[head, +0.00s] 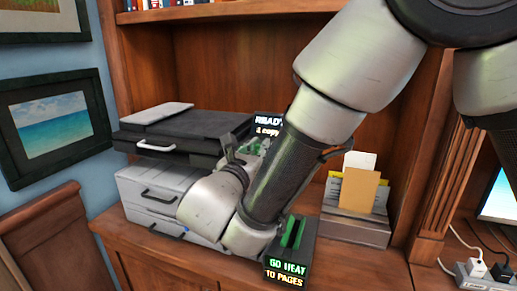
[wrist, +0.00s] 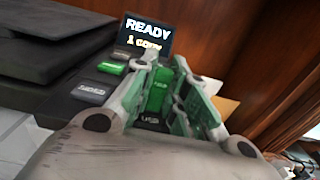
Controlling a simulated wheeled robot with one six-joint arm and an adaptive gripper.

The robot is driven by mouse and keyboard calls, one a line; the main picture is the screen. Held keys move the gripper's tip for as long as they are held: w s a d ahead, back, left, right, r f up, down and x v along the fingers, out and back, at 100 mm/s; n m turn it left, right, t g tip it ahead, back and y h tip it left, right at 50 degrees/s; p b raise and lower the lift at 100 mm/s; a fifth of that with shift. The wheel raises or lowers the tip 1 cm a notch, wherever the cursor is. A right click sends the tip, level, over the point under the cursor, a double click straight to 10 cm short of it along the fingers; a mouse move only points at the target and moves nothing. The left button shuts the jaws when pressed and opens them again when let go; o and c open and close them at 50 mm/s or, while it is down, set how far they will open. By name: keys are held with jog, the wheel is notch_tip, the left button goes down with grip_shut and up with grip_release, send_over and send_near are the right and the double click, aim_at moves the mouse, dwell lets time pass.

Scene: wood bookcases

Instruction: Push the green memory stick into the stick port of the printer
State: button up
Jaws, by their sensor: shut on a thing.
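The printer (head: 190,135) stands on the wooden cabinet, dark on top with light grey drawers below. Its lit screen (wrist: 148,36) reads READY, 1 copy; it also shows in the head view (head: 268,124), partly behind my arm. My gripper (wrist: 167,72) is at the printer's right-hand panel and is shut on the green memory stick (wrist: 157,95), which sits between the fingers. A dark panel marked USB (wrist: 150,119) lies just below the stick in the wrist view. The port opening is hidden, so I cannot tell whether the stick is in it. In the head view my arm covers most of the gripper.
Green (wrist: 111,67) and grey (wrist: 92,92) buttons lie left of the gripper. A black stand with green upright pieces (head: 292,232) and a lit sign (head: 286,273) stands in front. A paper holder (head: 355,227) stands right. A power strip (head: 482,278) is at far right.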

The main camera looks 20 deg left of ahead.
jog(key=o, duration=0.8)
jog(key=shift+f, duration=0.1)
jog(key=s, duration=1.2)
jog(key=shift+a, duration=0.45)
